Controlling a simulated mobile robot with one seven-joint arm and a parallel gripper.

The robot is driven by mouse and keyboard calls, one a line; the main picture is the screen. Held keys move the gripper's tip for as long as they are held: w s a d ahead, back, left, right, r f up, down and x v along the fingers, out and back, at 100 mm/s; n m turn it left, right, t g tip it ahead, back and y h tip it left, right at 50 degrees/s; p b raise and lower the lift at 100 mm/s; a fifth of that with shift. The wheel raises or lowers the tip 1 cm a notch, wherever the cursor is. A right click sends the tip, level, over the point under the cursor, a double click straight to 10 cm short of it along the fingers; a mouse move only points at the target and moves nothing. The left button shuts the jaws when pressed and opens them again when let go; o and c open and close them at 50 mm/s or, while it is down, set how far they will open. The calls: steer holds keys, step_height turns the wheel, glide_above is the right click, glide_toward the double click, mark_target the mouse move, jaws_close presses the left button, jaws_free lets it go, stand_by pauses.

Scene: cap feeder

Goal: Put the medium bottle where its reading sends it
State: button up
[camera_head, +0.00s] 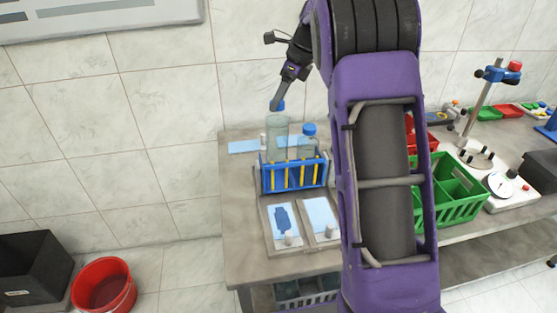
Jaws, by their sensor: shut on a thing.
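A clear bottle with a blue cap (277,127) is upright at the back of the bench, behind the blue rack. My gripper (277,104) reaches down from above and is shut on its blue cap. The fingertips are small here. The bottle's foot is hidden by the rack, so I cannot tell whether it is lifted. A second clear bottle with a blue cap (309,144) stands just to its right, apart from my gripper. I cannot tell for sure which one is the medium bottle. A dial instrument (501,186) is at the right; its reading is too small to read.
In front lie two grey plates with pale panels, one with a bottle silhouette (284,222). A green crate (456,197) is right of my arm. A red bucket (104,285) and dark bin (35,267) stand on the floor, left.

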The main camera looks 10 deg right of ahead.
steer(key=shift+r, duration=2.5)
